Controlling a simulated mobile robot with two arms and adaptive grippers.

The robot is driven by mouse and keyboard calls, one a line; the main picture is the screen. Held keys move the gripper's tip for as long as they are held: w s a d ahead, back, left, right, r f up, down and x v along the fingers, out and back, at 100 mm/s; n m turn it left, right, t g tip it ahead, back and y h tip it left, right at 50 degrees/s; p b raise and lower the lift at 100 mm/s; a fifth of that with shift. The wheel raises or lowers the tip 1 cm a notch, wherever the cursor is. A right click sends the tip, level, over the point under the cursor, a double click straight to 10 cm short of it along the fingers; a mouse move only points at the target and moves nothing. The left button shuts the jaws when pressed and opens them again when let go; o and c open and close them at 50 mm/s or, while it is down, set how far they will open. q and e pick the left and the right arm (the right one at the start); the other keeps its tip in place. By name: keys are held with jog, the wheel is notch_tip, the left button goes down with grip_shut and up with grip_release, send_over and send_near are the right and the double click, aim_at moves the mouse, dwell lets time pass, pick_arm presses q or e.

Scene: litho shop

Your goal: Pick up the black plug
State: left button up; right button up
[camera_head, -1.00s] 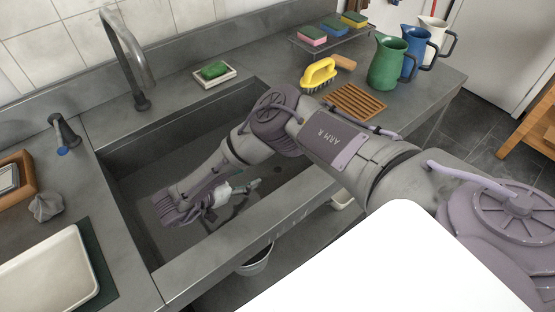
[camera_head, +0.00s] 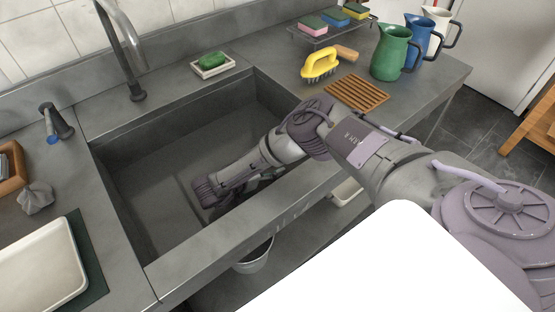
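My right arm reaches from the right over the sink's front rim into the sink (camera_head: 165,165). Its purple wrist (camera_head: 207,190) is low in the basin near the front wall. My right gripper (camera_head: 240,190) is mostly hidden behind and under the wrist and forearm, so its fingers cannot be made out. I cannot pick out the black plug; the arm covers that part of the sink floor. My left gripper is not in view.
A faucet (camera_head: 122,50) rises behind the sink. A soap dish (camera_head: 212,68), yellow brush (camera_head: 320,65), wooden rack (camera_head: 357,93) and green jug (camera_head: 390,53) stand around it. A white tray (camera_head: 42,268) lies at the left. The sink's left part is clear.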

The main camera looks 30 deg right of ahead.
jog(key=x, duration=0.4)
jog(key=shift+a+f, duration=0.1)
jog(key=shift+a, duration=0.05)
grip_shut()
